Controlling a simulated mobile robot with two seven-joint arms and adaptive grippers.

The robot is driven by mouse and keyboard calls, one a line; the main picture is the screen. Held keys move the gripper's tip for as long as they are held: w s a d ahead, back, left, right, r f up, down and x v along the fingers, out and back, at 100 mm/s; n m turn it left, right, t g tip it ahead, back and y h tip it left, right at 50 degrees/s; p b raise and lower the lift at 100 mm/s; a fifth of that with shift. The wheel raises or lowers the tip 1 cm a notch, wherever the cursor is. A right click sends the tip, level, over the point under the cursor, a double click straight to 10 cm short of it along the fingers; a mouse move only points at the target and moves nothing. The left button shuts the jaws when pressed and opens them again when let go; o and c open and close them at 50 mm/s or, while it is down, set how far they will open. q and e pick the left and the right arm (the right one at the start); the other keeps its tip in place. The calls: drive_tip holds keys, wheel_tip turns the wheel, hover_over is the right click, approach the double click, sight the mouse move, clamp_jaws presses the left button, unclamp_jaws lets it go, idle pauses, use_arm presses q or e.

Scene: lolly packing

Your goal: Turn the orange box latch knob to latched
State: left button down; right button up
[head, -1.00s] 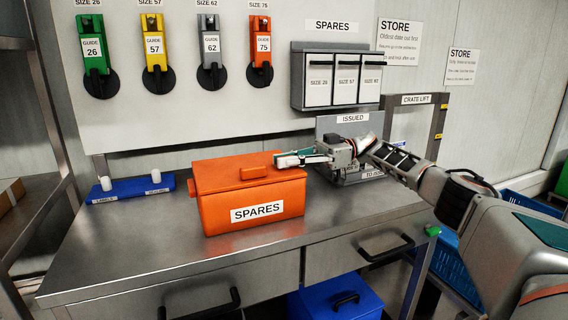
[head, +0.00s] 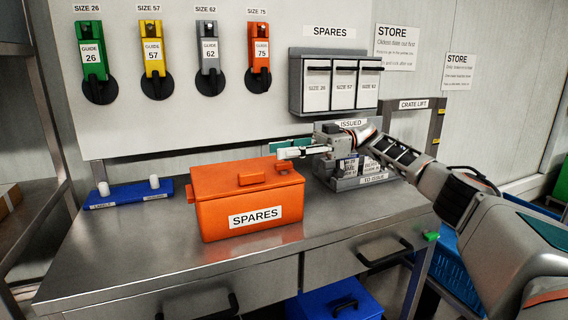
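The orange box (head: 215,212) with a "SPARES" label stands shut on the metal bench in the head view. Its lid carries a raised orange handle (head: 251,179). A small orange knob (head: 284,166) shows at the lid's right end; which way it is turned is too small to tell. My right gripper (head: 284,149) is just above and behind this knob, apart from it as far as I can see. Its teal and white fingers look slightly parted, with nothing between them. My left gripper is out of view.
A blue tray (head: 128,197) with white pegs stands left of the box. A grey "TO ISSUE" holder (head: 350,184) stands right, under my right arm. Coloured guides and a spares cabinet (head: 296,82) are on the wall. The bench front is clear.

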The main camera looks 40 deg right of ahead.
sight(284, 162)
wheel_tip(284, 162, up, 6)
drive_tip(key=shift+f, duration=0.1)
idle(0.7)
